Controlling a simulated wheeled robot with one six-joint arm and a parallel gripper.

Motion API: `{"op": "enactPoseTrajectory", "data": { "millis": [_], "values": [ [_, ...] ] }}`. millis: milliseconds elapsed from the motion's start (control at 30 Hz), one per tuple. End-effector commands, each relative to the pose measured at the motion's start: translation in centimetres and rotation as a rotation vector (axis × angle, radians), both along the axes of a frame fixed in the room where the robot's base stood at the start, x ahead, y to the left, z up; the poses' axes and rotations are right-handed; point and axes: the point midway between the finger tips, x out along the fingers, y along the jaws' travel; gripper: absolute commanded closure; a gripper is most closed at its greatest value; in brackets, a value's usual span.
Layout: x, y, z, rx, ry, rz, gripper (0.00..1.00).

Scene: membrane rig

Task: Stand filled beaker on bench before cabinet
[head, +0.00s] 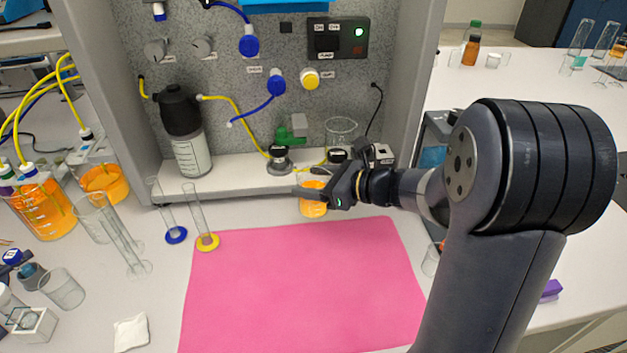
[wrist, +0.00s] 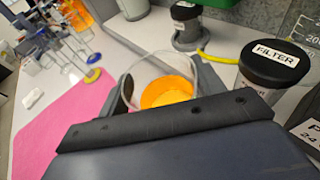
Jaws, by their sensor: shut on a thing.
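The filled beaker (head: 313,207) holds orange liquid and is in front of the cabinet (head: 240,182), near the cabinet's front edge and the back edge of the pink mat. My gripper (head: 318,192) reaches in from the right and is shut on the beaker. In the wrist view the beaker (wrist: 165,85) sits between the fingers, with orange liquid inside. Its lower part is hidden there by my gripper. I cannot tell whether its base touches the bench (head: 165,290).
The pink mat (head: 300,285) is empty. Two cylinders with blue (head: 176,235) and yellow (head: 208,242) bases stand left of the beaker. A black-capped bottle (head: 187,135) and an empty beaker (head: 340,135) stand in the cabinet. A black FILTER cap (wrist: 275,62) is close by my gripper.

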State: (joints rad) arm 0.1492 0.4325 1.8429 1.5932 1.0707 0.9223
Motion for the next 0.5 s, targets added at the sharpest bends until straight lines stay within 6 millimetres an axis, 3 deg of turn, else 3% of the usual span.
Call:
{"op": "enactPoseTrajectory", "data": {
  "millis": [500],
  "values": [
    [0.02,0.01,-1.1,0.001,-0.001,0.0,0.67]
  ]
}}
